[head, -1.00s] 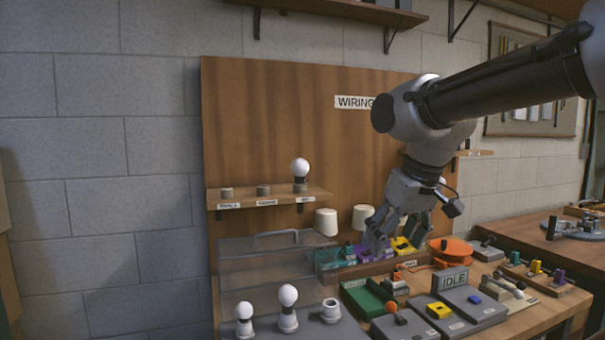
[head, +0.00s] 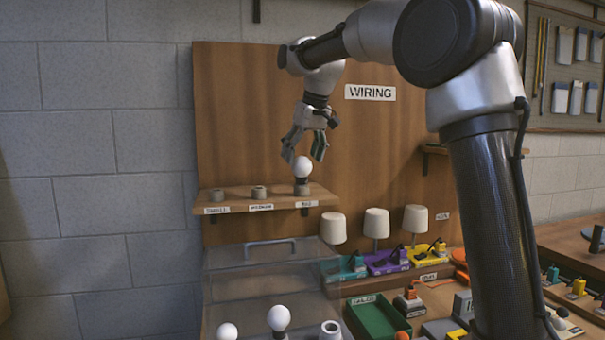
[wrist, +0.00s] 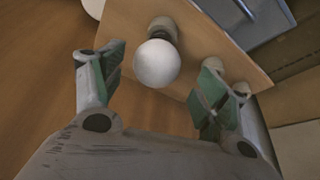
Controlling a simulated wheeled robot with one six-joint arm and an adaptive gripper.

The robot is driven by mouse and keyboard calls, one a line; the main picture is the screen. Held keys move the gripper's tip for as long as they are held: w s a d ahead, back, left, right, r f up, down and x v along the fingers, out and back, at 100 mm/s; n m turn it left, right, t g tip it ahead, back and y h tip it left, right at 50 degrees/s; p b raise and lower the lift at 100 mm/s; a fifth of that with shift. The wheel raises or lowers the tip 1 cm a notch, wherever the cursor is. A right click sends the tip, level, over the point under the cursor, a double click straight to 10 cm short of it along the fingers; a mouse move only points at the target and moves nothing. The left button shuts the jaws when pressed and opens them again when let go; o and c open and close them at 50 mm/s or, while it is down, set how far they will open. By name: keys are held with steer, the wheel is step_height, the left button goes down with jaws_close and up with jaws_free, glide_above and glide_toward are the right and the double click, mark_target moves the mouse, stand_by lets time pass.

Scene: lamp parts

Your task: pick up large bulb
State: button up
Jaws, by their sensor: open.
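The large bulb (head: 303,167) is a white globe on a dark base. It stands upright in the right-hand holder (head: 302,189) on the small wooden shelf (head: 240,205). My gripper (head: 304,160) is just above it with its fingers spread, pointing down. In the wrist view the bulb (wrist: 157,63) shows between and beyond the two open green-padded fingers (wrist: 157,85). I see no contact between the fingers and the bulb.
Two empty holders (head: 259,192) stand to the left on the shelf. A clear cover with a handle (head: 270,243) is below, with more white bulbs (head: 278,318) in front. Several small lamps (head: 376,222) stand at lower right. The wooden backboard (head: 235,110) is close behind.

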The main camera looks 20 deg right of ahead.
mark_target(301, 176)
steer(key=x, duration=0.4)
steer(key=shift+w+d+f, duration=0.1)
steer(key=shift+d+f, duration=0.05)
steer(key=shift+d, duration=0.1)
steer(key=c, duration=1)
